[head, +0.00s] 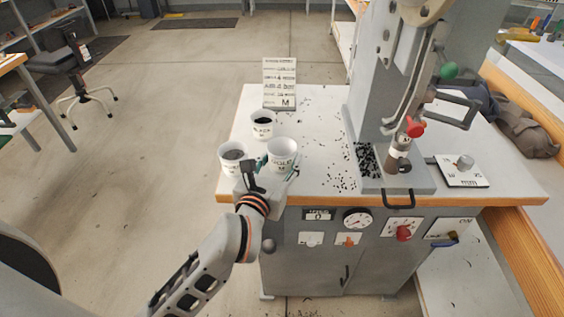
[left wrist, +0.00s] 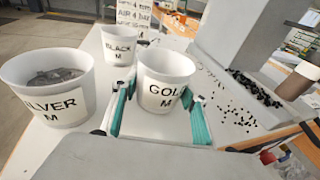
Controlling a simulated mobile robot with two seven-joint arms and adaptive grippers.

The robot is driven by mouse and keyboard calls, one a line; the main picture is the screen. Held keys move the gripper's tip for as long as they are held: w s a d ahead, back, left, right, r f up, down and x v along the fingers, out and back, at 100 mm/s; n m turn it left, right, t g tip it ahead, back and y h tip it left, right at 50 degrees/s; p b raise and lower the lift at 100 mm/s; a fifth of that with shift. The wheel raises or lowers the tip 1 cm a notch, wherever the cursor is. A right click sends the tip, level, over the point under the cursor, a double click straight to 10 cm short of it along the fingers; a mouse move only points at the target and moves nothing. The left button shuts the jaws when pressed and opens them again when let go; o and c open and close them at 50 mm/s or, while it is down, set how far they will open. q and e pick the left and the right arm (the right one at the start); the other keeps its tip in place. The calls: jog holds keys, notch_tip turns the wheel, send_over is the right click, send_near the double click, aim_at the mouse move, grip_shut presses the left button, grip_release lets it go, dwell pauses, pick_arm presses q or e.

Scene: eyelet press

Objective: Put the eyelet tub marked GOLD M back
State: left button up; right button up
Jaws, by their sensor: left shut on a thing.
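The white tub marked GOLD M (head: 282,158) is near the front left of the press table, and no contents show inside it. It also shows in the left wrist view (left wrist: 163,80), upright between my teal finger pads. My left gripper (head: 272,168) is shut on this tub; I cannot tell whether its base touches the table. The SILVER M tub (left wrist: 50,90), with grey contents, stands to its left and also shows in the head view (head: 232,157). The BLACK M tub (head: 263,123), with dark contents, stands behind. My right gripper is not in view.
A lettered sign (head: 280,85) stands at the table's back left. The grey press (head: 385,100) rises on the right, with dark eyelets (head: 340,170) scattered to its left. A dial plate (head: 461,170) lies at the right. The table's wooden front edge (head: 330,197) is close to the tubs.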

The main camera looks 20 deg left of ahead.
pick_arm(q)
jog(key=shift+f, duration=0.35)
jog(key=shift+r, duration=0.1)
jog(key=o, duration=0.7)
jog(key=shift+f, duration=0.25)
jog(key=o, duration=0.4)
jog(key=shift+r, duration=0.1)
